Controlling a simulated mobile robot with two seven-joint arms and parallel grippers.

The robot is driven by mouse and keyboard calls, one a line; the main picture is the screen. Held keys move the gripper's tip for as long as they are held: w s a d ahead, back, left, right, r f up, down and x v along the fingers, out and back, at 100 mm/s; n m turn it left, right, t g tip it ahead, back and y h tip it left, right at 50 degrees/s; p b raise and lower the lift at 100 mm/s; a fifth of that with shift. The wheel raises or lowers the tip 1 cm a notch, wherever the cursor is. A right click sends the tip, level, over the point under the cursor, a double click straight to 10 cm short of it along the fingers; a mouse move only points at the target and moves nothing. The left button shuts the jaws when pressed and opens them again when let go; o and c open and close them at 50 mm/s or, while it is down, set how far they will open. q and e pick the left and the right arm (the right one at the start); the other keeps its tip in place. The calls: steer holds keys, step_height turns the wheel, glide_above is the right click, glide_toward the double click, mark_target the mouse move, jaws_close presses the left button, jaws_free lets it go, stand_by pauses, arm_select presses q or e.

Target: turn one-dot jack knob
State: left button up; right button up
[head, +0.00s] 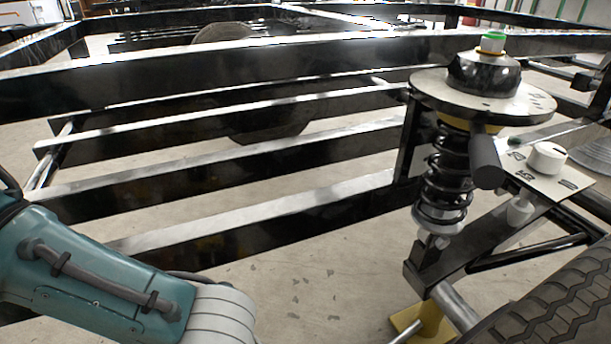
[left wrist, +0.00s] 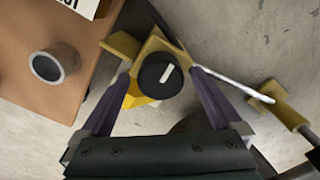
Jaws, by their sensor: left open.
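A round black knob (left wrist: 160,74) with a white pointer line sits on a yellow bracket (left wrist: 121,45) in the left wrist view. My left gripper (left wrist: 163,79) is open, with its two purple fingers on either side of the knob. I cannot tell whether the fingertips touch it. No dot marking can be made out on it. In the head view a yellow jack part (head: 428,322) shows low on the floor, below the spring; its knob is not visible there. My left gripper is out of the head view; only its arm shows at lower left. My right gripper is not in view.
A black coil spring (head: 446,180) stands under a round top plate (head: 484,97). A white knob (head: 547,158) sits on a marked plate to its right. A tire (head: 560,305) fills the lower right. Black frame rails (head: 230,165) cross the left. A brown surface (left wrist: 35,95) carries a grey cup-shaped part (left wrist: 53,65).

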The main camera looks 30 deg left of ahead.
arm_select(q)
steer(key=shift+f, duration=0.35)
steer(key=shift+c, duration=0.4)
steer(key=c, duration=1.3)
